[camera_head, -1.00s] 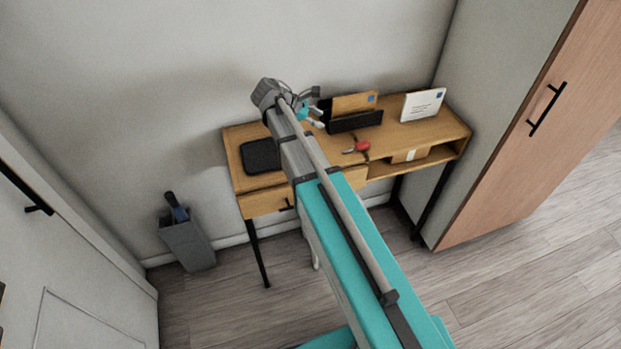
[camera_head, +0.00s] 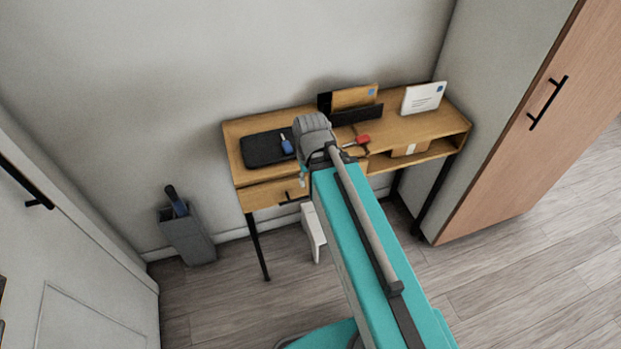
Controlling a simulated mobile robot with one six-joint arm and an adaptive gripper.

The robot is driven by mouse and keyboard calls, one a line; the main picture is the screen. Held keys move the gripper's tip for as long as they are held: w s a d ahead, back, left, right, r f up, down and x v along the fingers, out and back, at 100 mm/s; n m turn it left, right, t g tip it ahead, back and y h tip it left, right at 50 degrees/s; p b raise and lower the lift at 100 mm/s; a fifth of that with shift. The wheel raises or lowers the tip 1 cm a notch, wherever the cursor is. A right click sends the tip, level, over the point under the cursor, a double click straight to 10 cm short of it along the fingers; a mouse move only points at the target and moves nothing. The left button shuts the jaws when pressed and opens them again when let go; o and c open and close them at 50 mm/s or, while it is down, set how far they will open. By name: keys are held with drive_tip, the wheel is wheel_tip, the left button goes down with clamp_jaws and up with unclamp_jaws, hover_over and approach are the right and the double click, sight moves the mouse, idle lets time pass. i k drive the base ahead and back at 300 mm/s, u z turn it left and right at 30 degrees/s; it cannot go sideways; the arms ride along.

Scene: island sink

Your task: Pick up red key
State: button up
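The red key (camera_head: 363,140) lies on the wooden desk top (camera_head: 415,128), right of my arm's end and in front of the black letter holder. Its metal end points left, close to my arm. My gripper (camera_head: 303,177) is mostly hidden behind my arm; only a small teal and pale part shows near the desk's front edge, left of and lower in the picture than the red key. I cannot see its fingertips clearly or whether it holds anything.
A blue key (camera_head: 287,145) lies on a black tray (camera_head: 262,150) at the desk's left. A letter holder (camera_head: 356,115) with an envelope and a white card (camera_head: 423,98) stand at the back. A tall cabinet (camera_head: 515,130) borders the right; a grey bin (camera_head: 188,238) stands left.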

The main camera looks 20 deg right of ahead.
sight(360, 140)
drive_tip(key=z, duration=0.35)
drive_tip(key=k, duration=0.45)
drive_tip(key=z, duration=0.7)
